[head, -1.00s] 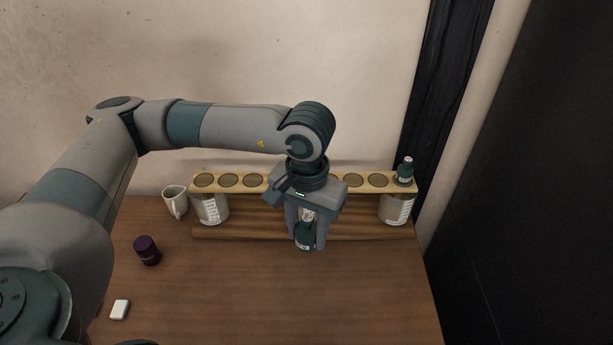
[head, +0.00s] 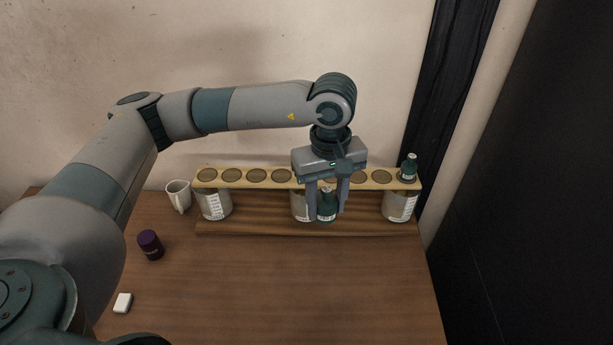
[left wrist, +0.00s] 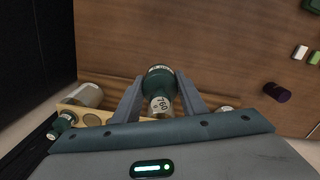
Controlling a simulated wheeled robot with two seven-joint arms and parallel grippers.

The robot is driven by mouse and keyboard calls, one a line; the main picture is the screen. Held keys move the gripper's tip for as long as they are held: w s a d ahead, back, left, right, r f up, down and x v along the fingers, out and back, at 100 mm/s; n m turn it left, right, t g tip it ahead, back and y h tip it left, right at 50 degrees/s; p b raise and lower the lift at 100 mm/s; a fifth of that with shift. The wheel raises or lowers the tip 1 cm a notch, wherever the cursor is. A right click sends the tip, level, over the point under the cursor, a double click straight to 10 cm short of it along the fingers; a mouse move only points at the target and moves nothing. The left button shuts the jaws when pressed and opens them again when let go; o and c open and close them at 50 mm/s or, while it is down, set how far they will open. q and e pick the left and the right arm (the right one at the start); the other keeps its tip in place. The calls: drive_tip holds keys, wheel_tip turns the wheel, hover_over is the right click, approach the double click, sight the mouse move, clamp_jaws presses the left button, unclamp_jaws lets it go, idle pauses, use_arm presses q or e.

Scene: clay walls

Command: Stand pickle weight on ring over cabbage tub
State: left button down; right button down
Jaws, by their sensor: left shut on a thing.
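My left gripper (head: 326,214) is shut on a dark green, bottle-shaped pickle weight (head: 326,204), held roughly upright in front of the rack's ringed top board (head: 235,187). In the left wrist view the weight (left wrist: 160,80) sits between both fingers and shows a pale label reading 760. A second green weight (head: 408,168) stands at the board's right end, above the right tub (head: 399,206). A middle tub (head: 299,205) is partly hidden by the gripper, and a left tub (head: 216,205) is clear. I cannot read which tub is cabbage. My right gripper is not seen.
A white mug (head: 179,196) stands left of the rack. A dark purple jar (head: 150,244) and a small white block (head: 123,303) are on the table's left. The table's middle and front (head: 290,290) are clear. A dark panel (head: 530,180) rises at the right.

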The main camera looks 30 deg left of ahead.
use_arm(q)
drive_tip(key=w+a+r+m, duration=0.1)
drive_tip(key=w+r+m, duration=0.2)
drive_tip(key=w+m, duration=1.5)
drive_tip(key=m, duration=0.7)
drive_tip(key=shift+w+a+r+b, duration=0.2)
drive_tip(key=shift+a+b, duration=0.2)
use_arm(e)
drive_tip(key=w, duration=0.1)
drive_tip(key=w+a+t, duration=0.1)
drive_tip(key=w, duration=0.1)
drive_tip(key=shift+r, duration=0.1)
